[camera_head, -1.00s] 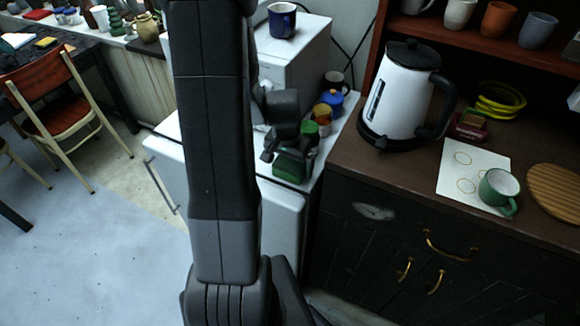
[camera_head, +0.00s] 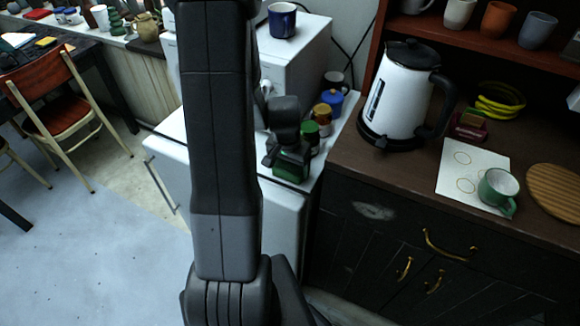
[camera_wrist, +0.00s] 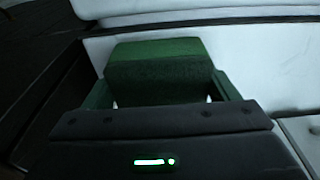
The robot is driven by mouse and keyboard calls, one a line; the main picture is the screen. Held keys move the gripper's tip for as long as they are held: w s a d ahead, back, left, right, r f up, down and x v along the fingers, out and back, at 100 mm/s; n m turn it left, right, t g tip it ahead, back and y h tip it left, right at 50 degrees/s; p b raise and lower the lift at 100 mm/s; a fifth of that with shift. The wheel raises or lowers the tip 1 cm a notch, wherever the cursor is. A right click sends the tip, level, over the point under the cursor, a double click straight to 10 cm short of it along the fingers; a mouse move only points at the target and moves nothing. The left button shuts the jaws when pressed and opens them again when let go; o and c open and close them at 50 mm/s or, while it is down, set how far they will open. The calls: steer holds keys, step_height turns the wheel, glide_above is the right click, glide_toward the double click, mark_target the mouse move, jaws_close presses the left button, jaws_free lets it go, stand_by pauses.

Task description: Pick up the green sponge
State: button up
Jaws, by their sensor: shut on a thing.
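The green sponge (camera_head: 290,174) is a dark green block at the front right of the white fridge top. My gripper (camera_head: 287,155) is over it from above and shut on it. In the wrist view the sponge (camera_wrist: 158,72) fills the space between the two fingers of my gripper (camera_wrist: 163,95), one on each side. My arm hides part of the fridge top to the left. I cannot tell whether the sponge is touching the surface or slightly above it.
Several jars stand just behind the sponge, one with a green lid (camera_head: 308,136) and one with a blue lid (camera_head: 331,100). A white microwave (camera_head: 300,50) with a blue mug is at the back. A wooden counter with a white kettle (camera_head: 398,95) is on the right.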

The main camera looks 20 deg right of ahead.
steer(key=shift+r, duration=0.15)
step_height(320, 180, up, 10)
steer(key=shift+f, duration=0.1)
stand_by(0.3)
steer(key=o, duration=0.5)
steer(key=shift+c, duration=0.2)
steer(key=c, duration=0.3)
